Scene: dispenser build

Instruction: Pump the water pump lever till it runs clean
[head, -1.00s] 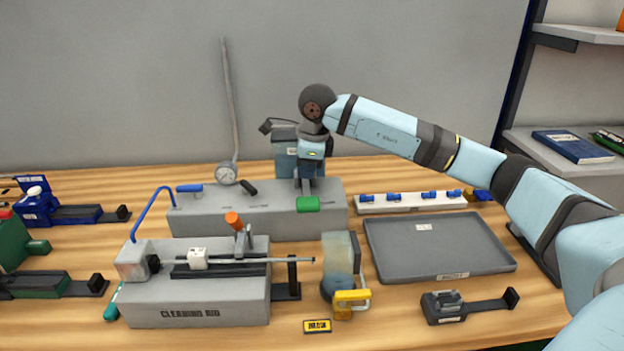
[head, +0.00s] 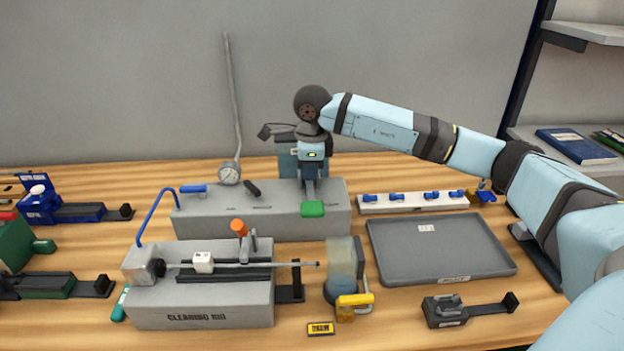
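My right gripper (head: 309,190) points down over the block's right part, just behind the green end. Whether it grips or only touches the lever is hidden. A blue-grey canister (head: 287,160) stands behind it, partly covered. My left gripper is not in view.
In front stands a grey rig (head: 200,302) marked "CLEANING RIG" with an orange-topped lever (head: 239,227). An empty grey tray (head: 440,265) and a white rack (head: 413,203) are on the right.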

